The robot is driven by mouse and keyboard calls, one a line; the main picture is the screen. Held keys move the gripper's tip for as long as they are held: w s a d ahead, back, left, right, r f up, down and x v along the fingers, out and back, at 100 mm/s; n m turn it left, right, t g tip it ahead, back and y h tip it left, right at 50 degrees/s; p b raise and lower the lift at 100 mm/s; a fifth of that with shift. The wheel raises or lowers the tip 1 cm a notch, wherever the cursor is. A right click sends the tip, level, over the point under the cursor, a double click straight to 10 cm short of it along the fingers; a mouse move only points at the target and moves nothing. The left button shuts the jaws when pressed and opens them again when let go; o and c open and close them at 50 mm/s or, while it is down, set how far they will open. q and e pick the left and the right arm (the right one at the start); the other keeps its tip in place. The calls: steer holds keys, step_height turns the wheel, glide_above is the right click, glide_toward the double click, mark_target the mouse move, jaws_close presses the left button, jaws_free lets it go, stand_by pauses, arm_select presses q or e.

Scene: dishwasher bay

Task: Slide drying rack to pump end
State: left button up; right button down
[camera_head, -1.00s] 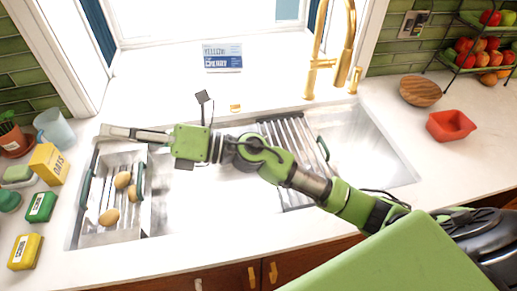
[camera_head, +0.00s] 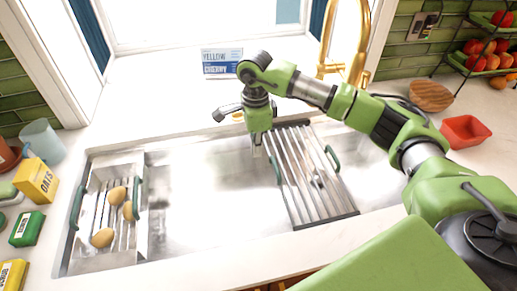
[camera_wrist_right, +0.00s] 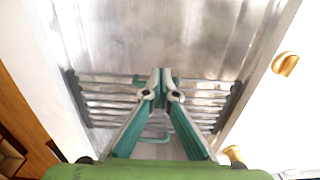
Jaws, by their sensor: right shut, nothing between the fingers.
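The drying rack (camera_head: 308,178) is a metal slatted rack with green side handles, lying across the sink right of centre. My right gripper (camera_head: 257,152) points down at the rack's left edge, near its left handle (camera_head: 275,170). The gripper is shut and empty. In the right wrist view its fingertips (camera_wrist_right: 161,76) are together at the rack's edge, with slats (camera_wrist_right: 207,103) on both sides; contact cannot be told. Part of a green handle (camera_wrist_right: 157,139) shows between the fingers. My left gripper is out of view. I cannot identify a pump.
A metal colander (camera_head: 142,225) holding several potatoes sits at the sink's left end. Bare sink floor (camera_head: 200,205) lies between it and the rack. A gold faucet (camera_head: 357,50) stands behind. Boxes line the left counter; a red bowl (camera_head: 465,131) sits right.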

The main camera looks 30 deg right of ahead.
steer(key=d+f+p, duration=0.3)
steer(key=f+p, duration=0.2)
steer(key=f, duration=0.3)
steer(key=shift+s+d, duration=0.4)
steer(key=shift+s, duration=0.05)
